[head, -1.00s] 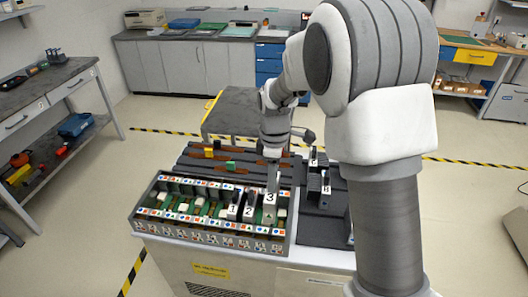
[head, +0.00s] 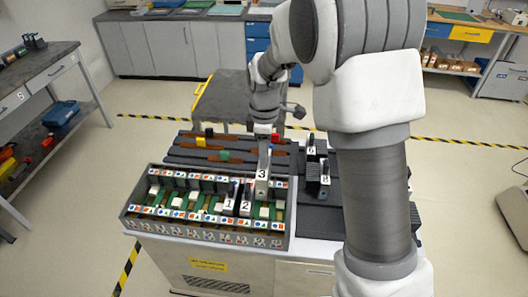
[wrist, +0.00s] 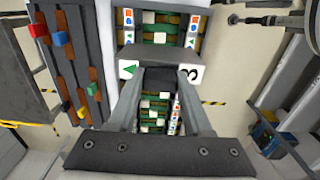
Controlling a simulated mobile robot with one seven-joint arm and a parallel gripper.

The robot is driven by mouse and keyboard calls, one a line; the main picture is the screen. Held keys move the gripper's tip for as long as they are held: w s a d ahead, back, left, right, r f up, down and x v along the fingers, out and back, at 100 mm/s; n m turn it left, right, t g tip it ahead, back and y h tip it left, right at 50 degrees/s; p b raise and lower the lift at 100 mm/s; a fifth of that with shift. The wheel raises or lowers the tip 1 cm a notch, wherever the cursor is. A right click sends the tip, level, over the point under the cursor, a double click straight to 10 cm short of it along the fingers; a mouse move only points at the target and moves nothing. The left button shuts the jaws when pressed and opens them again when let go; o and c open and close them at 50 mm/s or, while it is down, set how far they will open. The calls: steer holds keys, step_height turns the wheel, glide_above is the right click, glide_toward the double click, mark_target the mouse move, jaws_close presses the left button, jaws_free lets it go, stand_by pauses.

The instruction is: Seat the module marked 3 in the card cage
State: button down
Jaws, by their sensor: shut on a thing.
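The module marked 3 (head: 262,181) is a grey upright block with a white numbered cap. My gripper (head: 264,150) is shut on it from above. The card cage (head: 150,229) is an open grey box with green boards and rows of coloured symbols. The module is over the cage's right part, right of modules 1 (head: 229,202) and 2 (head: 245,207), with its cap higher than theirs. Its lower end is not clear to see.
Modules 6 (head: 311,151) and 8 (head: 325,180) stand on a dark rack to the right of the cage. A dark tray with brown strips and coloured blocks (head: 201,142) lies behind the cage. A grey cart (head: 215,100) stands beyond. Open floor lies to the left.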

steer(key=shift+r, duration=0.1)
step_height(320, 180, down, 15)
steer(key=b, duration=1)
stand_by(0.8)
steer(key=shift+b, duration=0.3)
stand_by(0.4)
steer(key=shift+c, duration=1.3)
jaws_free()
step_height(320, 180, up, 17)
steer(key=shift+f+p, duration=0.1)
steer(key=shift+p, duration=0.6)
steer(key=shift+r, duration=0.2)
